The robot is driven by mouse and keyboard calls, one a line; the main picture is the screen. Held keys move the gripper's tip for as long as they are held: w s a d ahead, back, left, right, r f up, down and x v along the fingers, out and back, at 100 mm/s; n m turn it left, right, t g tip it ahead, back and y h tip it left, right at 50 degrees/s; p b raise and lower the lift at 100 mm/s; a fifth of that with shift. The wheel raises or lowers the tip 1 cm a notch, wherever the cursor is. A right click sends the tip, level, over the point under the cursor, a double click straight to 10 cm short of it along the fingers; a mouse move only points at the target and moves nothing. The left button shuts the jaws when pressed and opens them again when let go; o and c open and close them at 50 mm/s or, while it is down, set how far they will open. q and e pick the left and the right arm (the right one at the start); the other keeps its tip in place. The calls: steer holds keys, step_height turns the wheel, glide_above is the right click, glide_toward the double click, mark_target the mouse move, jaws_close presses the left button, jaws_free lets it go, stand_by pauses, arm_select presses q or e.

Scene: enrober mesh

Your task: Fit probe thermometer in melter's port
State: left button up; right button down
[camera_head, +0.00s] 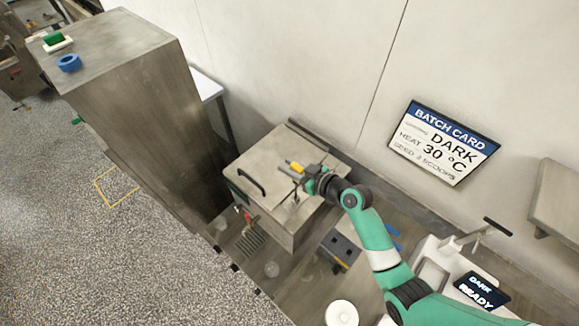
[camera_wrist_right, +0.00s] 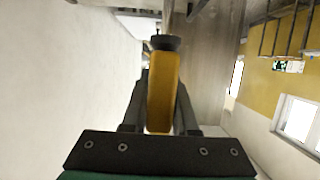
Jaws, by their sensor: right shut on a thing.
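The melter (camera_head: 266,178) is a square steel box with a black handle on its lid, standing against the wall in the head view. My right gripper (camera_head: 302,174) is over the right part of the melter's top, shut on the yellow probe thermometer (camera_head: 294,166). In the right wrist view the thermometer's yellow handle (camera_wrist_right: 162,92) sits between the fingers, with a dark collar at its far end. Its probe tip and the melter's port are hidden or too small to make out, so I cannot tell whether they meet. My left gripper is not in view.
A tall steel cabinet (camera_head: 125,50) stands at the left, with a blue ring (camera_head: 69,63) and a green item (camera_head: 54,39) on top. A dark block with holes (camera_head: 341,248), a white round item (camera_head: 341,313) and a "READY" display (camera_head: 480,291) lie at the front right. A batch card (camera_head: 443,142) hangs on the wall.

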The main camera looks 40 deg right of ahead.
stand_by(0.9)
steer(key=shift+f+b, duration=0.4)
steer(key=shift+b, duration=0.1)
steer(key=shift+f+b, duration=5.4)
steer(key=shift+f, duration=0.05)
steer(key=c, duration=0.6)
jaws_free()
